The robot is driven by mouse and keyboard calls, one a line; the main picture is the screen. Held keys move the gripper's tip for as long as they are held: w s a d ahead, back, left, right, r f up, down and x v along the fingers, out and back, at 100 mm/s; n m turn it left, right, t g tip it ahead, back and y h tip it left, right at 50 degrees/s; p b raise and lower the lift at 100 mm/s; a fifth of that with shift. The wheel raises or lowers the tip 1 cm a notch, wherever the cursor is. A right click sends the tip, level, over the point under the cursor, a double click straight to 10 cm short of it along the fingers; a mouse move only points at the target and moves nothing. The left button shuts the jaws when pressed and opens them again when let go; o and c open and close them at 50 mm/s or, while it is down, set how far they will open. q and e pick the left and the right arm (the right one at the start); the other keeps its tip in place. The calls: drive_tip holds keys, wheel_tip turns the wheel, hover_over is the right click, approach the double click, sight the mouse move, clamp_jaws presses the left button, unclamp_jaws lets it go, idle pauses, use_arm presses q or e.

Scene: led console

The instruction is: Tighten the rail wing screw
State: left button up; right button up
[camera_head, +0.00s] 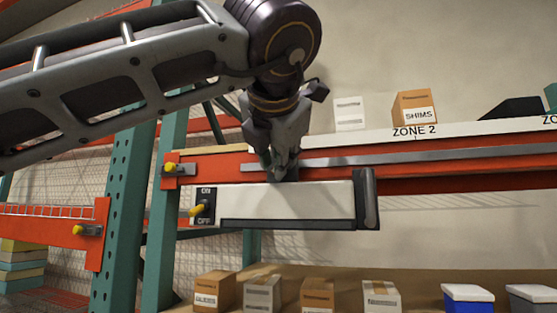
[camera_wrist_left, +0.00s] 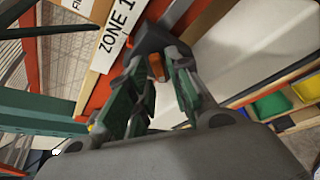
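The white panel-shaped console (camera_head: 285,203) is mounted under the orange shelf beam, with an ON/OFF switch with a yellow lever (camera_head: 201,210) at its left end. A grey rail (camera_head: 430,158) runs along the beam above it. My left gripper (camera_head: 283,170) points down at the rail, just above the console's top edge. In the left wrist view its fingers (camera_wrist_left: 160,62) converge on either side of a small orange piece (camera_wrist_left: 156,68), perhaps the wing screw, beside a dark block (camera_wrist_left: 158,38). Whether the fingers press on it cannot be told. My right gripper is not in view.
A teal rack post (camera_head: 125,200) stands left, with yellow pins on the orange beams. A SHIMS box (camera_head: 415,108) and a white box (camera_head: 349,114) sit above. Several cartons and a blue bin (camera_head: 468,300) line the lower shelf. A ZONE 1 label (camera_wrist_left: 117,35) is close to the gripper.

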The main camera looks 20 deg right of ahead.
use_arm(q)
drive_tip(key=v, duration=1.1)
drive_tip(key=shift+s, duration=0.35)
